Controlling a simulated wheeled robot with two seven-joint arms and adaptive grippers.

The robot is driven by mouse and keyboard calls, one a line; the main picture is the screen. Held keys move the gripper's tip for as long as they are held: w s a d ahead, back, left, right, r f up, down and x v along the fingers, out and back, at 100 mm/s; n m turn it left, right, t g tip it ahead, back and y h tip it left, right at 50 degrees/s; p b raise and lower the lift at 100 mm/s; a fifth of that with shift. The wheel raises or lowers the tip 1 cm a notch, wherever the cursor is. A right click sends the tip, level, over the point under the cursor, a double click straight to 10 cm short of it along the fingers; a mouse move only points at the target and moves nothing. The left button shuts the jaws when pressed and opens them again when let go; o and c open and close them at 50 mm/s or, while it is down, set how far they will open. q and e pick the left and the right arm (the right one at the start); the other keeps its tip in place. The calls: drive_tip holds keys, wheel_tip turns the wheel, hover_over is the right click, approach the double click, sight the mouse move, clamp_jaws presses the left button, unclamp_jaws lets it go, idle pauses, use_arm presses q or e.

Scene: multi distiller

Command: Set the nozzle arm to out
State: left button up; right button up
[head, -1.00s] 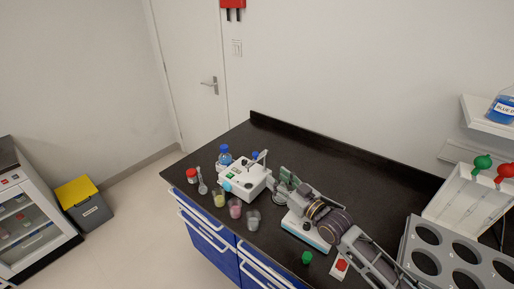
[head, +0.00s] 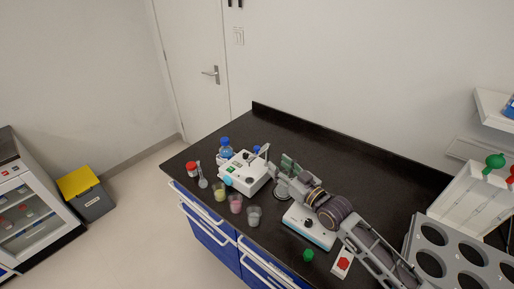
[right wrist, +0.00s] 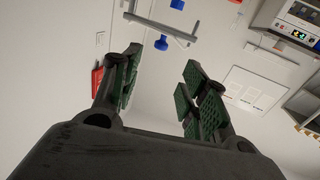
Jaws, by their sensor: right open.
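The distiller, a white box-shaped unit (head: 243,174), stands on the black bench in the head view. Its pale nozzle arm (head: 264,151) appears to rise at the unit's back right corner; its exact setting is too small to tell. My right gripper (head: 281,176) is just right of the unit, with a visible gap to the nozzle arm. In the right wrist view, its green-padded fingers (right wrist: 161,92) are spread with nothing between them. A grey bar and blue parts show beyond the fingertips, but I cannot tell what they belong to. My left gripper is out of view.
Blue-capped bottles (head: 225,148) stand behind the distiller. A flask (head: 202,182) and several beakers (head: 236,204) line the front edge. A white device (head: 308,227) lies below my right arm. A grey holed rack (head: 416,240) is at right. The bench's back is clear.

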sight(259, 149)
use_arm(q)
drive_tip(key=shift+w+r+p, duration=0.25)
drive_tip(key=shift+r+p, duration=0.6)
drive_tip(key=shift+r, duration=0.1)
use_arm(e)
drive_tip(key=shift+x, duration=6.6)
drive_tip(key=shift+c, duration=0.4)
clamp_jaws()
